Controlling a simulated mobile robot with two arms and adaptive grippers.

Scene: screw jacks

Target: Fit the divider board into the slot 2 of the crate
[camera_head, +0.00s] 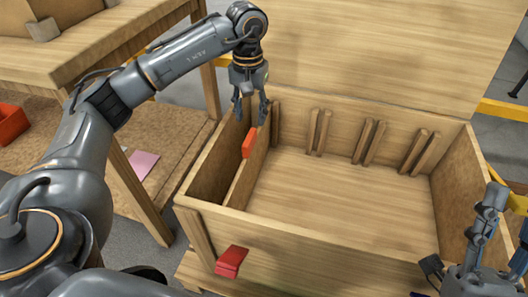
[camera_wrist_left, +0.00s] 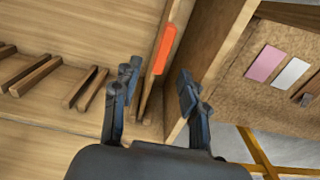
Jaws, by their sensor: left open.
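The wooden crate (camera_head: 330,235) stands open, with pairs of wooden strips forming slots along its far wall. Three strip pairs (camera_head: 369,142) stand empty to the right. The divider board (camera_head: 246,178) stands upright in the crate near its left wall, with an orange patch on it; it also shows in the left wrist view (camera_wrist_left: 153,85). My left gripper (camera_head: 251,108) is open above the board's far end, its fingers on either side of the board in the wrist view, with no clear contact. My right gripper (camera_head: 506,222) is open and empty at the crate's right side.
A red tab (camera_head: 232,262) sticks out at the crate's front left. A wooden workbench (camera_head: 90,45) with a lower shelf stands left, holding a red bin (camera_head: 12,123) and a pink sheet (camera_head: 143,164). A large wooden surface (camera_head: 370,50) lies behind the crate. The crate's middle is clear.

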